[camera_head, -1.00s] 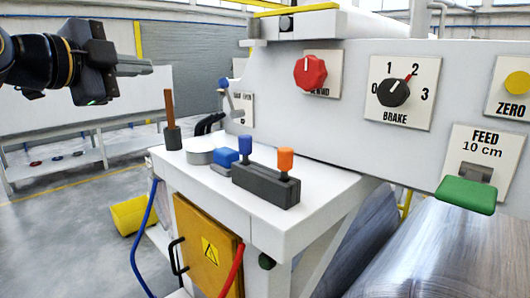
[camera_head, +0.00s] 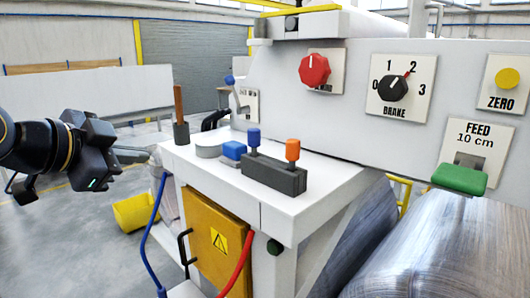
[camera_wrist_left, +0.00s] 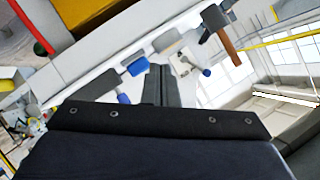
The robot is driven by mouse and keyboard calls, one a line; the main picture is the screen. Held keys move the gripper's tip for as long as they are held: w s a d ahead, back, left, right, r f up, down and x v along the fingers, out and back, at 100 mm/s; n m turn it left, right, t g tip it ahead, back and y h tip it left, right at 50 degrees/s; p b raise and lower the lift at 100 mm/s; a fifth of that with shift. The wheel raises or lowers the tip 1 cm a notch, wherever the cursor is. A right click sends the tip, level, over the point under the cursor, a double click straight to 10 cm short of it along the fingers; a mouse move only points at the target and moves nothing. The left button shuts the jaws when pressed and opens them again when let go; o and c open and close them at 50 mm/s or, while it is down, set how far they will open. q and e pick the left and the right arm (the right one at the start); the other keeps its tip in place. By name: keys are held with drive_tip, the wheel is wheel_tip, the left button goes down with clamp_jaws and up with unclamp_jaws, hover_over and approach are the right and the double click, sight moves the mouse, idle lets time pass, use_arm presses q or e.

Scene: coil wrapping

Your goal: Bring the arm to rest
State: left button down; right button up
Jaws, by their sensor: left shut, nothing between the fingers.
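My left gripper (camera_head: 134,155) comes in from the left edge in the head view. It is shut and empty, in the air to the left of the white machine's shelf (camera_head: 312,214). In the left wrist view its two fingers (camera_wrist_left: 161,84) lie together with nothing between them. My right gripper is not in view.
A yellow bin (camera_head: 136,212) stands on the floor. A metal roll (camera_head: 440,250) is at the right.

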use_arm(q)
drive_tip(key=s+f+n+g, duration=0.2)
drive_tip(key=s+f+n, duration=0.3)
drive_tip(key=f, duration=0.6)
drive_tip(key=s+f+n+g+y, duration=0.1)
drive_tip(key=s+f+n+g, duration=0.1)
drive_tip(key=s+f+n, duration=0.3)
drive_tip(key=s+f+n+g, duration=0.2)
drive_tip(key=s+f+n, duration=0.2)
drive_tip(key=s+f, duration=0.7)
wheel_tip(320, 180, down, 8)
drive_tip(key=shift+d+r+n+g+y, duration=0.25)
drive_tip(key=shift+d+n+g+y, duration=0.05)
drive_tip(key=shift+d+n+y, duration=0.1)
